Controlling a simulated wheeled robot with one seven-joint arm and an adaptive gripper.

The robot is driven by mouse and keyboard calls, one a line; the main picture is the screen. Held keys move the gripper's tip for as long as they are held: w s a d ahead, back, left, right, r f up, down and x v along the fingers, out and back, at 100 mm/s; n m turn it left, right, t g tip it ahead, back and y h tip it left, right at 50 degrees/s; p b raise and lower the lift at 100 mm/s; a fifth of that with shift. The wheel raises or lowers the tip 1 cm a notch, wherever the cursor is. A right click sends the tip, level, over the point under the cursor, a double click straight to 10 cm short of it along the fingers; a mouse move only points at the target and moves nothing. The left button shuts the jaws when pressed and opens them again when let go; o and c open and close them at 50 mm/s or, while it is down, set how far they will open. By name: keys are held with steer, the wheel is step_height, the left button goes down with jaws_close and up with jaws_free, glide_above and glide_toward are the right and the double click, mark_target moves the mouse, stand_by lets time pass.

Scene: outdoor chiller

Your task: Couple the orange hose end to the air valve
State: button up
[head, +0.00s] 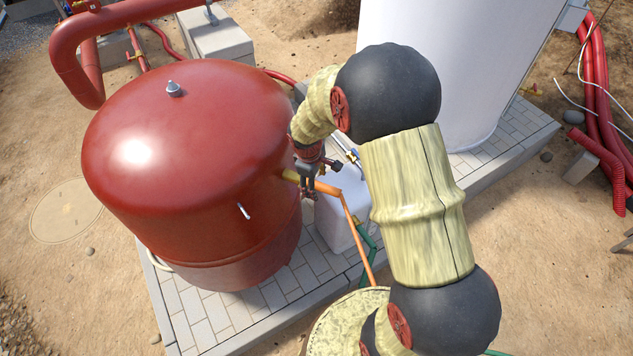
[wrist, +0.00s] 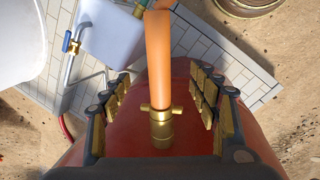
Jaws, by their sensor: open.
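The orange hose end (wrist: 159,62) runs straight into a brass fitting with side lugs (wrist: 162,126) on the red tank (wrist: 115,140). I take this fitting to be the air valve; hose and brass meet in line with no visible gap, but I cannot tell whether they are locked. My gripper (wrist: 159,75) is open, with one padded finger on each side of the hose and clear space between. In the head view my gripper (head: 308,183) is at the tank's right side, by the orange hose end (head: 327,188), and partly hides the brass fitting.
A white box (head: 335,222) stands below my gripper on the paved pad (head: 210,310). A tall white tank (head: 450,60) stands behind to the right. A small pipe with a blue-handled valve (wrist: 70,48) is nearby. The orange hose hangs towards a round cover (head: 335,325).

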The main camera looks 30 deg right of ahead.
step_height(320, 180, up, 6)
steer(key=a+p, duration=0.1)
steer(key=p, duration=0.2)
steer(key=shift+s+p, duration=0.3)
steer(key=shift+p, duration=0.05)
step_height(320, 180, up, 12)
steer(key=s+a, duration=0.1)
steer(key=a, duration=0.1)
steer(key=shift+f, duration=0.15)
steer(key=s+a+m+t+y+b, duration=0.1)
steer(key=s+a+m+t+b, duration=0.1)
steer(key=s+b, duration=0.5)
steer(key=s+a+r+m+t+y+b, duration=0.1)
steer(key=s+a+m+b, duration=0.4)
steer(key=s, duration=0.9)
steer(key=a+t+b, duration=0.1)
steer(key=b, duration=0.2)
steer(key=shift+a+t, duration=0.25)
steer(key=shift+t, duration=0.05)
